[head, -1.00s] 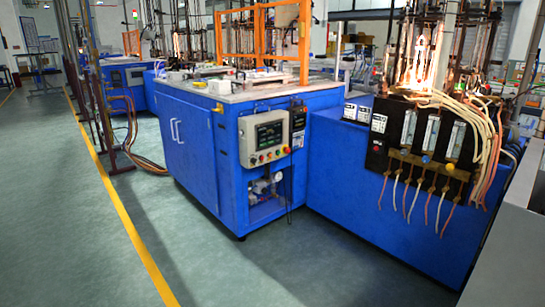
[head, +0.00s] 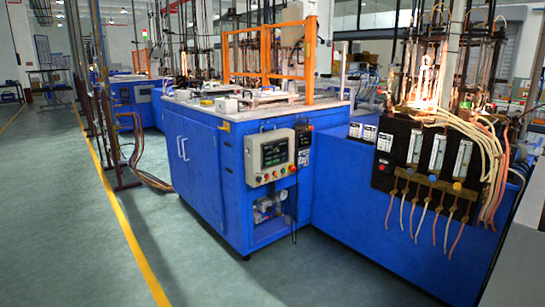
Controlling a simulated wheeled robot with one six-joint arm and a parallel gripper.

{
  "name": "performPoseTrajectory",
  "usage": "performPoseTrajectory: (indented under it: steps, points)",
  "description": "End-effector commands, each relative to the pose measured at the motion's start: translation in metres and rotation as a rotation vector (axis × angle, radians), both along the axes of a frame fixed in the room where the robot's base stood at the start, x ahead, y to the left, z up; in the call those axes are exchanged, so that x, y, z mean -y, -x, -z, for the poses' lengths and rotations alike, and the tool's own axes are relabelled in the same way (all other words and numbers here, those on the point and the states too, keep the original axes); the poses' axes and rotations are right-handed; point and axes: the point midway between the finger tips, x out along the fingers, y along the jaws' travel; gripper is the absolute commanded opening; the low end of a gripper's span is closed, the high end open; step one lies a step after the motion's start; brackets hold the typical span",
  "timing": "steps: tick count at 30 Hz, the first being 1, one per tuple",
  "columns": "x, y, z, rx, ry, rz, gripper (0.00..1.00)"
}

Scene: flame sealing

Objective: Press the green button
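A grey control box (head: 270,155) with a screen (head: 273,152) is mounted on the front right of a blue cabinet (head: 203,165). A row of small coloured buttons (head: 271,176) runs along the box's lower edge. The buttons are too small for me to tell surely which one is green. A smaller dark panel (head: 303,145) with a red button sits just right of the box. My gripper is not in view.
Right of the cabinet is a blue bench (head: 390,235) with flow meters and hanging hoses (head: 440,205). A grey surface (head: 525,260) edges in at the lower right. Open green floor (head: 65,230) with a yellow line (head: 120,215) lies left and in front.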

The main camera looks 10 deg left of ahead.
Motion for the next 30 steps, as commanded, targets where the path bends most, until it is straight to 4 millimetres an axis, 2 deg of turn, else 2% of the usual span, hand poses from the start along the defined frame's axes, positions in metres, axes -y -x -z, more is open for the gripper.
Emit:
performPoseTrajectory:
  steps: [1, 4, 30]
  points:
    - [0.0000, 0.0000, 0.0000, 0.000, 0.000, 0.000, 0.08]
    - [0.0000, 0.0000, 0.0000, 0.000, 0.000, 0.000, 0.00]
    - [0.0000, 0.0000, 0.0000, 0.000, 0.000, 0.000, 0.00]
